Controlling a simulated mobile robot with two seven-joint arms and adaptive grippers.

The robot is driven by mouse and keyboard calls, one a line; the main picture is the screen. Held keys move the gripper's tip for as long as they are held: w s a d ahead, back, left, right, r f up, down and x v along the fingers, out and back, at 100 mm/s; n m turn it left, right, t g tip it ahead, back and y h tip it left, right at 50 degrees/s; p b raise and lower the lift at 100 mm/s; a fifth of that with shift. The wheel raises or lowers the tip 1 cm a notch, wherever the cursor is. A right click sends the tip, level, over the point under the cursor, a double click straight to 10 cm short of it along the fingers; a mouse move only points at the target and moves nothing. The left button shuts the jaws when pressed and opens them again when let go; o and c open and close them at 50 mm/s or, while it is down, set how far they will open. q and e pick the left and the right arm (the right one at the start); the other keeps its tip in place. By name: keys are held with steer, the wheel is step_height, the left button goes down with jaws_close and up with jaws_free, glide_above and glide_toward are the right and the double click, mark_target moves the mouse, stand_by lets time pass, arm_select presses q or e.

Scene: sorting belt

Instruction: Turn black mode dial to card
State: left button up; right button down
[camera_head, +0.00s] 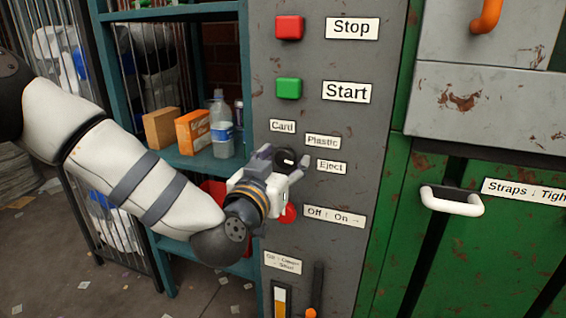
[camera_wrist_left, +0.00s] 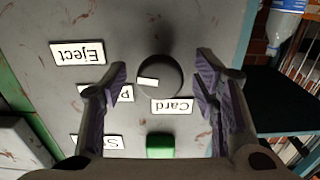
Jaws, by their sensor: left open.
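The black mode dial (camera_head: 286,158) is a round knob with a white mark on the grey panel. In the left wrist view, the dial (camera_wrist_left: 163,67) shows upside down between the fingers, its white mark on the side of the Plastic and Eject labels. Around it are the Card label (camera_head: 283,126), Plastic label (camera_head: 323,142) and Eject label (camera_head: 331,167). My left gripper (camera_head: 283,164) is open, with a finger on either side of the dial and gaps between. I cannot tell how deep the fingertips reach. My right gripper is not in view.
The red Stop button (camera_head: 289,27) and green Start button (camera_head: 288,88) are above the dial. Below is a red knob (camera_head: 288,213) by the Off/On label (camera_head: 335,216), close under my gripper. A shelf (camera_head: 190,157) with boxes and bottles stands left, green drawers (camera_head: 470,260) right.

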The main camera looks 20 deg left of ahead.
arm_select(q)
steer(key=c, duration=1.2)
steer(key=shift+r+n, duration=0.1)
steer(key=shift+n, duration=0.2)
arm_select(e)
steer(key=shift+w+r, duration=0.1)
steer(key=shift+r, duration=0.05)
arm_select(q)
steer(key=n+p, duration=0.1)
steer(key=n, duration=0.2)
steer(key=shift+r, duration=0.1)
steer(key=n+p, duration=0.1)
steer(key=n, duration=0.3)
steer(key=shift+n, duration=0.3)
steer(key=n+p, duration=0.1)
steer(key=n, duration=0.8)
steer(key=shift+d, duration=0.1)
steer(key=shift+n, duration=1.2)
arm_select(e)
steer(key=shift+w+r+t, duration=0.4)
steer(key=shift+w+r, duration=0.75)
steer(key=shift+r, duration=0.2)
arm_select(q)
steer(key=shift+n, duration=0.3)
